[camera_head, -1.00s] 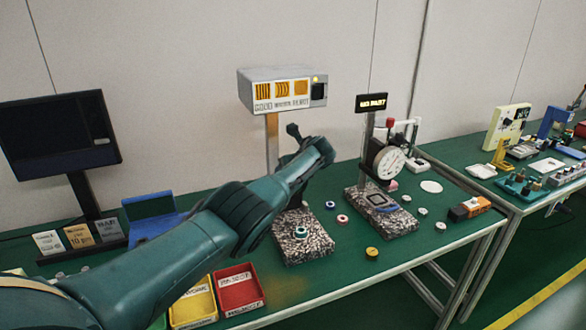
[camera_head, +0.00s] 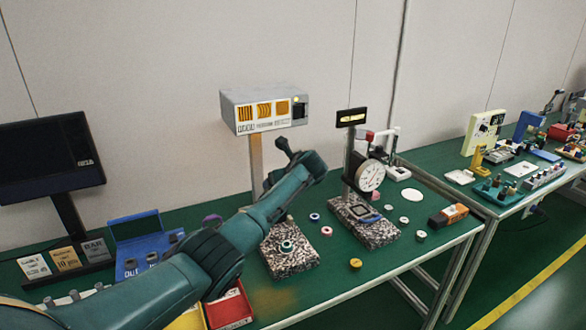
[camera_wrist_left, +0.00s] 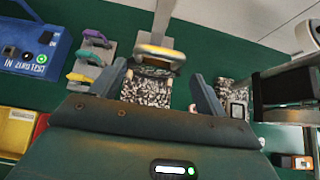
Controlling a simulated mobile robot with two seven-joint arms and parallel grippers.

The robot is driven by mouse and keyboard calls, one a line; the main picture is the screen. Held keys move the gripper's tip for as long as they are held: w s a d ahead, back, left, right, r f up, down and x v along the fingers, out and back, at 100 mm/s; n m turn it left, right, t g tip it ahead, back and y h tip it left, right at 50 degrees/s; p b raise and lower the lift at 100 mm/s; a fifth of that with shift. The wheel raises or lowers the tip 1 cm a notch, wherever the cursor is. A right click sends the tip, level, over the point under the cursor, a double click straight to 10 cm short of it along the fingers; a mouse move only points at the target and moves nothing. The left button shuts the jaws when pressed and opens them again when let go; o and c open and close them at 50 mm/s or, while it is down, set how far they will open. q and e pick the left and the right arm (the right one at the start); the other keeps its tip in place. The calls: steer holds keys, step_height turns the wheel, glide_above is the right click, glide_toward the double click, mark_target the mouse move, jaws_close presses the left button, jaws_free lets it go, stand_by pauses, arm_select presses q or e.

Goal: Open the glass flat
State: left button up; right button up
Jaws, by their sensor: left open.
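My left gripper (camera_head: 290,157) is in front of the lamp post, above the speckled granite block (camera_head: 290,262) under the lamp box (camera_head: 265,112). In the left wrist view my left gripper (camera_wrist_left: 157,82) is open, with nothing between its fingers. The granite block (camera_wrist_left: 146,90) shows between and beyond them. A pale yellow rounded bar (camera_wrist_left: 160,52) lies just past the fingertips, in front of the post; it may belong to the glass flat. I cannot make out the glass itself, and my arm hides that spot in the head view. My right gripper is not in view.
A dial gauge (camera_head: 371,176) stands on a second granite block (camera_head: 370,232) at right. Small rings lie between the blocks. A blue box (camera_head: 135,225) and a monitor (camera_head: 50,155) are at left. A red tray (camera_head: 230,308) is at the front edge.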

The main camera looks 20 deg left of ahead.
arm_select(q)
steer(key=v, duration=0.8)
steer(key=shift+d, duration=0.15)
steer(key=s+d+f+n+g+h, duration=0.1)
steer(key=s+d+f+n+h, duration=0.15)
steer(key=s+f+n, duration=0.45)
steer(key=s+d+f+n+h, duration=0.2)
steer(key=s+d+f+n, duration=0.15)
steer(key=s+f, duration=0.7)
steer(key=s+d+n+g+h, duration=0.15)
steer(key=s+n+h, duration=0.25)
steer(key=s+n, duration=1.6)
steer(key=d+f+m+t+h, duration=0.2)
steer(key=d+f+m+t, duration=0.3)
steer(key=f, duration=0.5)
steer(key=shift+s+d+f+m+t, duration=0.2)
steer(key=shift+s+f+m+t, duration=0.2)
steer(key=shift+m, duration=0.55)
steer(key=shift+r, duration=0.15)
steer(key=shift+c, duration=0.3)
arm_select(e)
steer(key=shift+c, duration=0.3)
